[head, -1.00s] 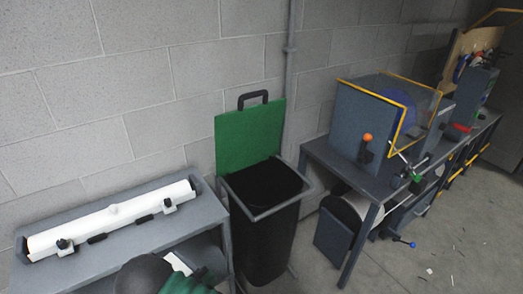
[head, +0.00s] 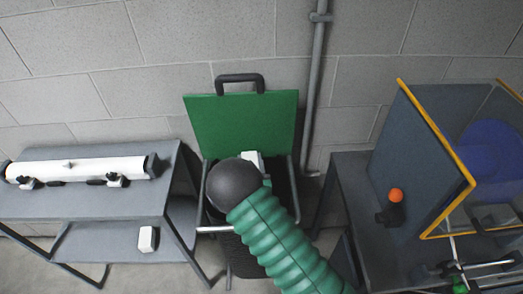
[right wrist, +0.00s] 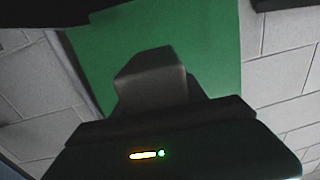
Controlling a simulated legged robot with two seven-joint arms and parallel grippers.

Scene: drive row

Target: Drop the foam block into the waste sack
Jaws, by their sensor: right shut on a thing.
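The waste sack (head: 245,254) hangs dark in a grey frame under a raised green lid (head: 240,120). My right arm, with a green ribbed sleeve and a dark round wrist, reaches over its mouth. A pale block, which I take as the foam block (head: 252,159), shows just beyond the wrist, in front of the lid. In the right wrist view the block (right wrist: 150,75) looks grey in shadow, and my right gripper (right wrist: 155,104) is shut on it. The fingertips are mostly hidden in the head view. My left gripper is not in view.
A grey bench (head: 95,200) with a white roller stands at left; a small white block (head: 147,239) lies on its lower shelf. At right a workbench (head: 345,185) carries a yellow-edged guard (head: 425,150) and an orange knob (head: 396,195). A pipe runs up the wall.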

